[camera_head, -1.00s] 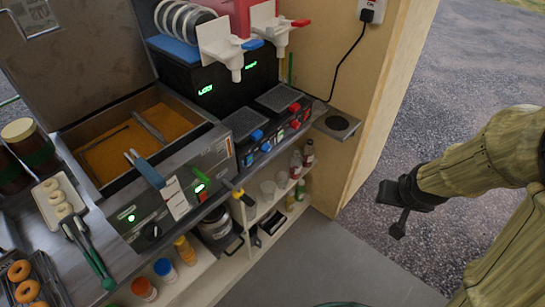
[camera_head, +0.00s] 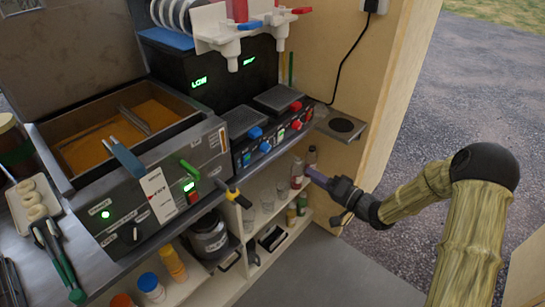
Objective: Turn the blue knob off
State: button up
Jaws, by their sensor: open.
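A black appliance (camera_head: 246,161) with two dark plates on top stands at the right end of the counter. Its front panel carries a round blue knob (camera_head: 265,146) and a round red knob (camera_head: 296,125), with small lights near them. A second blue piece (camera_head: 255,132) and a second red piece (camera_head: 296,106) sit higher, at the plates' front edges. My gripper (camera_head: 326,198) is open and empty, to the right of and lower than the blue knob, clearly apart from it. I cannot tell the knob's exact setting.
Dispenser taps (camera_head: 237,28) hang above the appliance. Shelves below hold bottles (camera_head: 297,172) and cups. A wooden wall (camera_head: 335,60) stands right; the floor in front is open.

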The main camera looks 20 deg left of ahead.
aim_at(268, 150)
jog(key=x, duration=1.7)
jog(key=shift+w+a+r+p, duration=0.1)
jog(key=shift+w+a+p, duration=0.1)
jog(key=shift+p, duration=0.15)
jog(key=shift+c, duration=0.4)
jog(key=c, duration=0.9)
